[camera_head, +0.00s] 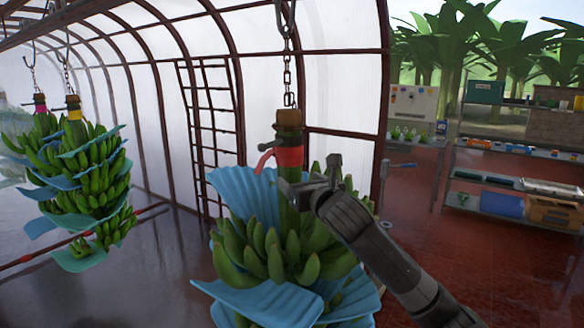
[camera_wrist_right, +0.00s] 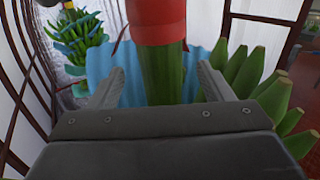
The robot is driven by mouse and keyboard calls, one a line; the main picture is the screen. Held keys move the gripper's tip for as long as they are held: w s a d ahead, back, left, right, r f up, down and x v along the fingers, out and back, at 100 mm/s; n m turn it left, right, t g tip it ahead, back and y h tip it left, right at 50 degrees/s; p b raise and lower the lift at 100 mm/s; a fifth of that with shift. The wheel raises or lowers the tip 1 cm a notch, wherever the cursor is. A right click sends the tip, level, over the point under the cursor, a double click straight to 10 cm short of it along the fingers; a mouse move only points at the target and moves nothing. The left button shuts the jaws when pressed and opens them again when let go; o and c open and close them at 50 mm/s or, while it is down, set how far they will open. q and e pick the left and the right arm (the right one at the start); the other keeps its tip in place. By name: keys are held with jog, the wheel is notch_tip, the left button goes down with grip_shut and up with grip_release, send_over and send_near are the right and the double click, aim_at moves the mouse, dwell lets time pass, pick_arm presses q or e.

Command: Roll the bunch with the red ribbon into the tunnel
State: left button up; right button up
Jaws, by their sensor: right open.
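The bunch with the red ribbon (camera_head: 289,157) hangs upright from a chain and hook in front of me, with green bananas (camera_head: 262,250) and blue sheets between them. Its green stem also shows in the right wrist view (camera_wrist_right: 162,78), below the ribbon. My right gripper (camera_head: 312,180) is open at the stem, just below the ribbon. In the wrist view its fingers (camera_wrist_right: 160,80) stand to either side of the stem, with gaps; how deep the stem sits between them is unclear. The arched tunnel (camera_head: 150,90) with pale translucent walls stands behind and to the left. My left gripper is out of view.
Two other bunches hang at the left, one with a yellow ribbon (camera_head: 73,104) and one with a pink ribbon (camera_head: 40,104). A red ladder-like frame (camera_head: 208,110) stands behind my bunch. Shelves (camera_head: 510,185) with boxes stand at the right. The dark red floor between is clear.

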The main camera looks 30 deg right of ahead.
aim_at(294, 174)
jog(key=w+p, duration=0.1)
jog(key=w, duration=0.1)
jog(key=w+d, duration=0.1)
jog(key=w, duration=0.1)
jog(key=shift+w+r+p, duration=0.1)
jog(key=shift+w+p, duration=0.25)
jog(key=shift+p, duration=0.05)
jog(key=shift+w, duration=0.6)
